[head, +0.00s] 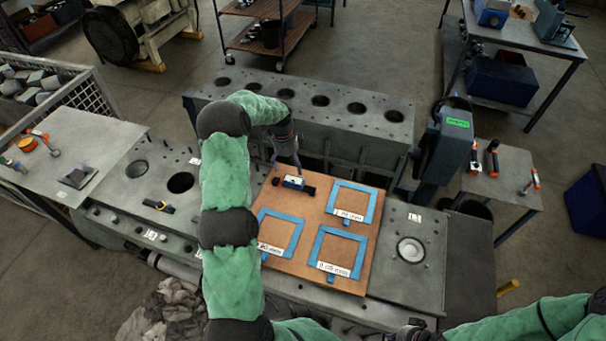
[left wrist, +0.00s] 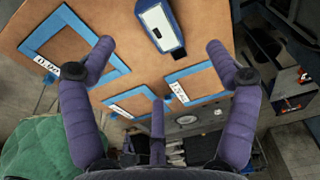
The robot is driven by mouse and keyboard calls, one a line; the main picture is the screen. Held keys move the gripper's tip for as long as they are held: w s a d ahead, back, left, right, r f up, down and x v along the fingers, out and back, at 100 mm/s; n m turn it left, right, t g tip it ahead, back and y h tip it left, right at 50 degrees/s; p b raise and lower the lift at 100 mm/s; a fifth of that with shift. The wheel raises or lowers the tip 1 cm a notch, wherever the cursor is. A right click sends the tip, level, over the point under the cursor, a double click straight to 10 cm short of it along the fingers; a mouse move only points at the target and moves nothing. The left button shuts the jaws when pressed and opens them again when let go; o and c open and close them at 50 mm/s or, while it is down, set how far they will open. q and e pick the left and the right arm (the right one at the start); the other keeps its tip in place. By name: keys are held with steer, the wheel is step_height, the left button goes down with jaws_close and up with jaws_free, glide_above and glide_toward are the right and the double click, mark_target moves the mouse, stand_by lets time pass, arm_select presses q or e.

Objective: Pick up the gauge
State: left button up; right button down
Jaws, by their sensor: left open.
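The gauge (head: 293,182) is a small blue and white body with dark ends, lying on a brown board (head: 300,262) near its upper left corner. In the left wrist view the gauge (left wrist: 160,25) shows at the top, partly cut off by the frame edge. My left gripper (head: 287,163) is just above and behind the gauge in the head view, fingers pointing down. In the left wrist view the fingers of my left gripper (left wrist: 159,55) are spread wide with nothing between them, and the gauge lies beyond.
The board has blue taped squares with white labels, including one at its upper right (head: 352,203). An engine block (head: 310,108) with round bores stands behind. A grey box with a green label (head: 447,140) stands to the right. Tools lie on the side tables.

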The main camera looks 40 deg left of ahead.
mark_target(293, 181)
arm_select(q)
steer(key=shift+s+f, duration=0.2)
steer(key=shift+f, duration=0.2)
steer(key=f, duration=0.2)
steer(key=f+p, duration=0.1)
steer(key=f, duration=0.1)
steer(key=shift+w+d+f, duration=0.1)
steer(key=shift+w+d, duration=0.1)
steer(key=shift+d, duration=0.05)
steer(key=shift+s+d+f, duration=0.1)
steer(key=shift+f, duration=0.3)
steer(key=shift+d+f+p, duration=0.2)
steer(key=shift+f+p, duration=0.75)
steer(key=shift+f, duration=1.35)
steer(key=c, duration=1.2)
